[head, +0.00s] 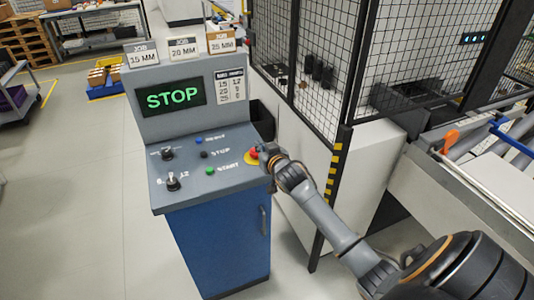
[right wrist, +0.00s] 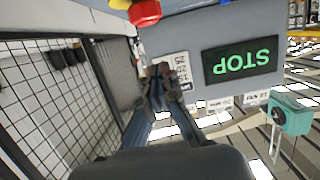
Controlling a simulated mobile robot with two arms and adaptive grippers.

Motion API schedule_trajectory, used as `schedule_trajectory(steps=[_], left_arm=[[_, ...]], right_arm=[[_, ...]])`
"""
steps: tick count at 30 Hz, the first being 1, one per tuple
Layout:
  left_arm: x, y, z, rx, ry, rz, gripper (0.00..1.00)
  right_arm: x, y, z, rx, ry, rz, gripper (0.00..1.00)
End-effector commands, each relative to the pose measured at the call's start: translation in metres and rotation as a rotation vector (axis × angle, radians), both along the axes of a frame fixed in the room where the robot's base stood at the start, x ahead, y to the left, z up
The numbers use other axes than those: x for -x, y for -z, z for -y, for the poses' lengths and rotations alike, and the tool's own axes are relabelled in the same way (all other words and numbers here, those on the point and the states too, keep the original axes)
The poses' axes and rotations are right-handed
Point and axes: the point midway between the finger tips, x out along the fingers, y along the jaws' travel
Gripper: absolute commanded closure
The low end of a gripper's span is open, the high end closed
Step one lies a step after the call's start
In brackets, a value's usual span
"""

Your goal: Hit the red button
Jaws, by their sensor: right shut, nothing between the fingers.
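The red button (head: 254,153) sits on a yellow base at the right end of the sloped grey control panel (head: 225,186). My right gripper (head: 264,150) is shut and empty, right beside the button and partly covering it. In the right wrist view the red button (right wrist: 145,13) shows at the top edge, apart in the picture from the shut fingertips (right wrist: 158,70). I cannot tell whether they touch. The display (head: 175,97) reads STOP in green. My left gripper is not in view.
The panel also carries a green button (head: 209,171), a blue button (head: 199,141), a black button (head: 204,155) and two black knobs. A mesh fence (head: 325,60) with a striped post (head: 334,170) stands close to the right of the console.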

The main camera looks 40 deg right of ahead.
Motion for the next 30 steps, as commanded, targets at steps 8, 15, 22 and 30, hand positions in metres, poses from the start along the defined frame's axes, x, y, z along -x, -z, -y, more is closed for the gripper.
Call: schedule_trajectory(steps=[8,15,22,30], left_arm=[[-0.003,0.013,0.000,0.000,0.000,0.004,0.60],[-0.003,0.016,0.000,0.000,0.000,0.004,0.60],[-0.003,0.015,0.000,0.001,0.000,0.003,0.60],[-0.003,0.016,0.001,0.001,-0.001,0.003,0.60]], right_arm=[[0.038,-0.010,-0.009,0.001,0.000,0.003,1.00],[0.051,-0.016,-0.012,0.001,0.000,0.003,1.00],[0.051,-0.017,-0.012,0.001,0.000,0.003,1.00],[0.051,-0.017,-0.012,0.001,0.000,0.004,1.00]])
